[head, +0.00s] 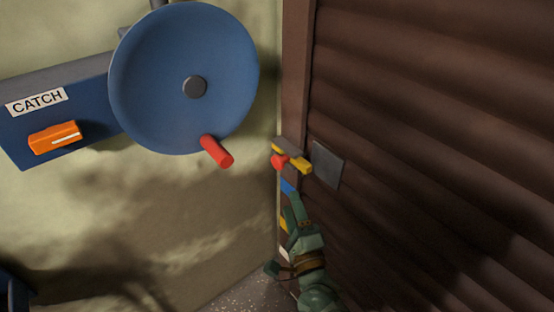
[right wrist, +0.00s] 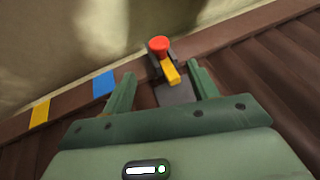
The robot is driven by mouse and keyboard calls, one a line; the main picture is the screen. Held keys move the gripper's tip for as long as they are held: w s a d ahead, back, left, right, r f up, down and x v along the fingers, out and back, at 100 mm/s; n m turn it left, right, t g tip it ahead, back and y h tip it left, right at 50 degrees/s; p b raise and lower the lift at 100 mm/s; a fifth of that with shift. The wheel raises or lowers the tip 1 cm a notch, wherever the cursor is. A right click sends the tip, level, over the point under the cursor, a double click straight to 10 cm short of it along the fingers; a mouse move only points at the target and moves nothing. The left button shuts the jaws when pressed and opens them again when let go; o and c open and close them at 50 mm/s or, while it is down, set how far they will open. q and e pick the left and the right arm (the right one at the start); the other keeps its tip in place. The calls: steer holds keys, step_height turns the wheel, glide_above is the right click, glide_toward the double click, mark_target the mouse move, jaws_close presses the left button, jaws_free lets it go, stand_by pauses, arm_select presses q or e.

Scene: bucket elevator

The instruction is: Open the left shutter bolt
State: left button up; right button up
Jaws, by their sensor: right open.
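The shutter bolt is a yellow bar (head: 300,163) with a red knob (head: 280,161), set across the brown frame at the left edge of the brown shutter (head: 430,130). In the right wrist view the yellow bar (right wrist: 171,72) and red knob (right wrist: 158,45) show beyond and between the fingertips. My right gripper (head: 295,205) is just below the bolt in the head view. Its fingers (right wrist: 161,82) are open, with nothing held. Whether a finger touches the bolt cannot be told. My left gripper is not in view.
A blue wheel (head: 165,75) with a red handle (head: 217,151) is on the pale wall, left of the bolt. A blue box labelled CATCH (head: 88,88) has an orange lever (head: 55,137). A grey plate (head: 327,165) is on the shutter. Blue (right wrist: 103,82) and yellow (right wrist: 40,113) marks line the frame.

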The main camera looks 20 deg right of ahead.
mark_target(280, 169)
steer(key=b+x, duration=0.2)
steer(key=x, duration=1)
steer(key=shift+w+d+f, duration=0.1)
steer(key=shift+w, duration=0.3)
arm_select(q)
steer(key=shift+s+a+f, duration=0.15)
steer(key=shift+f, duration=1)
arm_select(e)
steer(key=shift+w, duration=0.35)
